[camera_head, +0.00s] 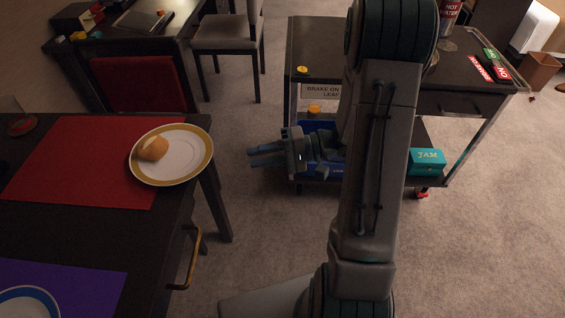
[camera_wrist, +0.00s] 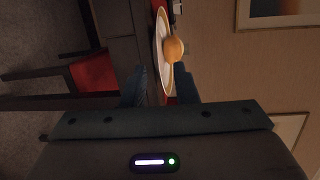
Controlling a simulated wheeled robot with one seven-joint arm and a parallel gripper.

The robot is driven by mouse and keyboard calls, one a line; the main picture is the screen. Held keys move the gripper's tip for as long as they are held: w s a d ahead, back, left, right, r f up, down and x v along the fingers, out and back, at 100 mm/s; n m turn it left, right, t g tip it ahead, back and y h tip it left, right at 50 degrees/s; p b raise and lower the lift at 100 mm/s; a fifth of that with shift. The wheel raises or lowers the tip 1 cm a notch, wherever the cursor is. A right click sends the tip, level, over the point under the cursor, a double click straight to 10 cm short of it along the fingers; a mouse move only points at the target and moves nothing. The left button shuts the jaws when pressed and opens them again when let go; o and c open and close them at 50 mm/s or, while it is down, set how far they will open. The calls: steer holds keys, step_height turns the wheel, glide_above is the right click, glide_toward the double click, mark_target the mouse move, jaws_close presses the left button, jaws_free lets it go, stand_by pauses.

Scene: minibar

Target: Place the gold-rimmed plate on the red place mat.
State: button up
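The gold-rimmed plate (camera_head: 181,171) is white with a gold band and carries a bread roll (camera_head: 153,148). In the head view its left part overlaps the red place mat (camera_head: 75,160) and its right part reaches the dark table's right edge. Whether it rests flat on the mat cannot be told. My gripper (camera_head: 252,156) is to the right of the plate, apart from it, with its fingers pointing left towards the table. In the wrist view the plate (camera_wrist: 163,22) and roll (camera_wrist: 173,49) show beyond the gap between my spread, empty fingers (camera_wrist: 160,88).
A purple mat (camera_head: 85,283) with a blue-rimmed plate (camera_head: 30,292) lies nearer on the table. A red chair (camera_head: 138,83) stands behind. A cart (camera_head: 460,103) with bottles, signs and a teal box (camera_head: 427,161) stands to the right. Carpet lies between table and cart.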

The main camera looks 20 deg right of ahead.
steer(key=s+r+n+g+h, duration=0.3)
steer(key=s+g+h, duration=0.2)
steer(key=s+h, duration=0.75)
steer(key=d+r+t+h+p, duration=0.2)
steer(key=r+p, duration=0.5)
steer(key=r, duration=0.3)
steer(key=d+r+t+h+p, duration=0.2)
steer(key=r+p, duration=0.6)
steer(key=r, duration=0.2)
steer(key=shift+d+m+t, duration=0.3)
steer(key=shift+t, duration=0.1)
steer(key=shift+o, duration=0.3)
